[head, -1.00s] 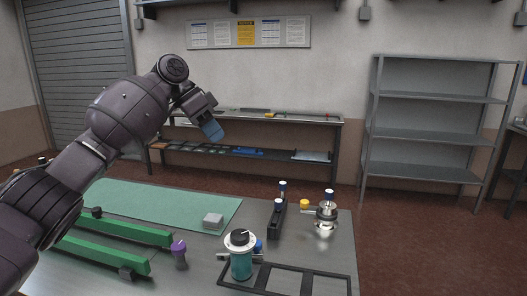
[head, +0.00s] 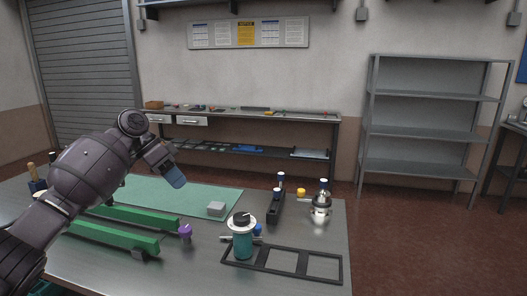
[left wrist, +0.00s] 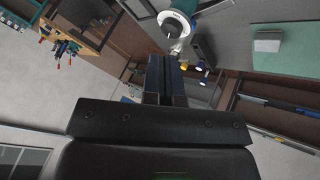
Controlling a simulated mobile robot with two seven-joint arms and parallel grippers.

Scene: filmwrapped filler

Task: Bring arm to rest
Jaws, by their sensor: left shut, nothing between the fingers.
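My left arm comes in from the left in the head view. Its gripper (head: 174,178) is raised above the green mat (head: 205,194) on the metal table, with bluish fingers pointing down and to the right. The fingers are shut and empty. In the left wrist view the closed gripper (left wrist: 166,82) shows from behind, touching nothing. My right gripper is not seen in either view.
On the table are a grey block (head: 216,208), a teal bottle (head: 242,240), a black frame (head: 283,261), green rails (head: 105,238), a purple-topped item (head: 185,233) and a metal vessel (head: 320,208). A workbench (head: 240,112) and empty shelving (head: 430,130) stand behind.

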